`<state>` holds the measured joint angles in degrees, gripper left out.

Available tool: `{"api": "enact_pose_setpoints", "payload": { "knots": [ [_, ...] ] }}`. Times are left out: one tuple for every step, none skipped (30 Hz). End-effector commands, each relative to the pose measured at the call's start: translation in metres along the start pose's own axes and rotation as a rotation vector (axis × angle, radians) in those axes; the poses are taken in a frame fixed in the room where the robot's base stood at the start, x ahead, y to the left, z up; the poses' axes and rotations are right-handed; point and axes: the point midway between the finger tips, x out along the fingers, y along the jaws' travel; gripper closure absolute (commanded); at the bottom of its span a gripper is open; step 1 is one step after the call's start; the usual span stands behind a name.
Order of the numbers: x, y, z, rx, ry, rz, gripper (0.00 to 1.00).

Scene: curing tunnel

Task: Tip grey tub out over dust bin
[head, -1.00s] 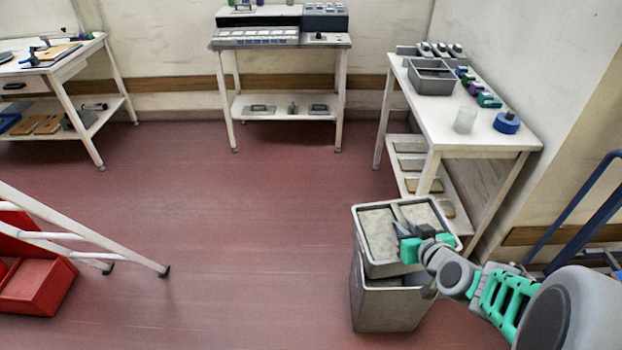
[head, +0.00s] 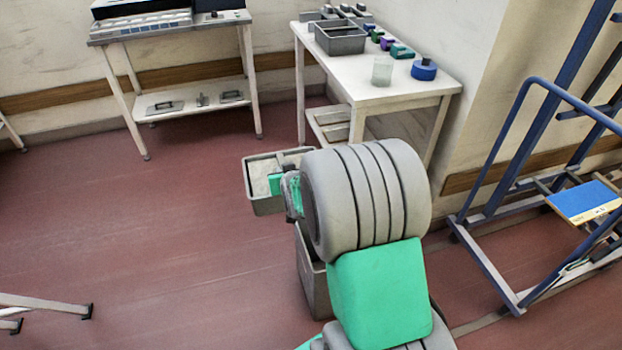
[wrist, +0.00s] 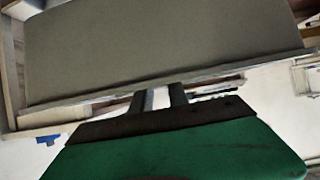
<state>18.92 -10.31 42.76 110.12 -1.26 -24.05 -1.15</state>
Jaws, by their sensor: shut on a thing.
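The grey tub (head: 262,206) is held in the air in the head view, with pale material visible inside. It looks roughly level. My gripper (head: 280,184) is shut on it, and my arm hides the tub's right part. In the wrist view the tub (wrist: 165,50) fills the upper picture as a broad grey-brown face, with my gripper's dark fingers (wrist: 162,97) at its lower edge. The dust bin (head: 313,285) stands on the floor below and right of the tub, mostly hidden by my arm. The tub seems to be to the left of the bin's opening.
A white table (head: 385,85) behind holds an open grey box (head: 340,40), a clear cup (head: 382,70) and a blue roll (head: 424,69). A blue rack (head: 490,270) stands at right. A bench with a machine (head: 145,25) is at back left.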

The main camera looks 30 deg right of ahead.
Motion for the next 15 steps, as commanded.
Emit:
{"api": "enact_pose_setpoints", "payload": {
  "knots": [
    [0.028,0.015,0.016,0.039,0.007,0.077,1.0],
    [0.036,0.027,0.015,0.071,0.007,0.132,1.0],
    [0.045,0.042,0.013,0.111,0.007,0.203,1.0],
    [0.05,0.053,0.011,0.139,0.006,0.253,1.0],
    [0.053,0.062,0.009,0.164,0.005,0.296,1.0],
    [0.056,0.073,0.006,0.193,0.005,0.347,1.0],
    [0.057,0.079,0.004,0.21,0.003,0.38,1.0],
    [0.057,0.084,0.002,0.225,0.003,0.406,1.0],
    [0.057,0.09,-0.001,0.241,0.003,0.434,1.0],
    [0.057,0.093,-0.002,0.251,0.004,0.448,1.0],
    [0.057,0.096,-0.003,0.261,0.004,0.456,1.0],
    [0.056,0.098,-0.003,0.279,0.007,0.457,1.0],
    [0.056,0.1,-0.002,0.297,0.012,0.451,1.0],
    [0.055,0.103,-0.001,0.319,0.021,0.441,1.0],
    [0.055,0.105,0.003,0.359,0.032,0.42,1.0]
  ]
}}
